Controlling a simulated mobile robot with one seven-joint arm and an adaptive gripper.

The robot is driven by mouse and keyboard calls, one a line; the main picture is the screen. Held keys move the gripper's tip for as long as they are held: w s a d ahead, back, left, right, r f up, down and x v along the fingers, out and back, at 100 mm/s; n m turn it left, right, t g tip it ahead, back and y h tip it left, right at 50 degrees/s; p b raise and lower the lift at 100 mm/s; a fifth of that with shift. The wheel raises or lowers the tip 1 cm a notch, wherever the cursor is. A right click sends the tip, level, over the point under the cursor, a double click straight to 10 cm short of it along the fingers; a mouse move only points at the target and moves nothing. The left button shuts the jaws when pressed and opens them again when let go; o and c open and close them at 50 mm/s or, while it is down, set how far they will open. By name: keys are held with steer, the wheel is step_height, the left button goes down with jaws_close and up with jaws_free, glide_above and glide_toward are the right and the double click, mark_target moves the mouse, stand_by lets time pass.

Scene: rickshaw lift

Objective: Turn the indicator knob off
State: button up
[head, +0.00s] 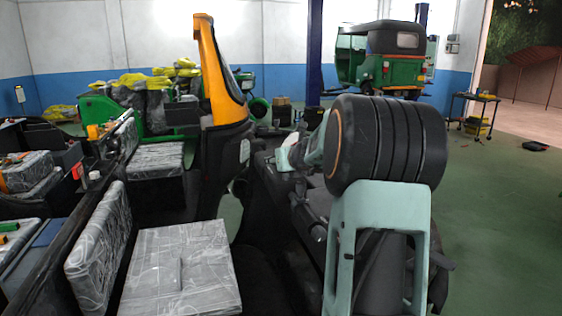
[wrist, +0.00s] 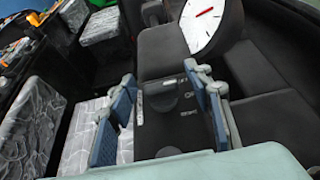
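In the wrist view, a black dashboard panel (wrist: 154,132) with small white markings lies between my fingers. A dark round knob-like shape (wrist: 165,102) sits on it. I cannot tell for sure that it is the indicator knob, nor which way it is set. My gripper (wrist: 160,82) is open, with one blue-padded finger on each side of the panel and nothing seen between the pads. I cannot tell whether the fingers touch anything. In the head view, my arm covers much of the dashboard area, and neither the knob nor the fingertips can be made out.
A white gauge with red needles (wrist: 206,22) is just beyond the panel. Grey patterned seats (head: 180,268) lie at left. An orange-and-black upright part (head: 218,75) stands left of my arm. A green rickshaw (head: 385,62) is at the back. Open green floor (head: 500,220) lies at right.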

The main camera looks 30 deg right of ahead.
steer(key=v, duration=1.2)
stand_by(0.5)
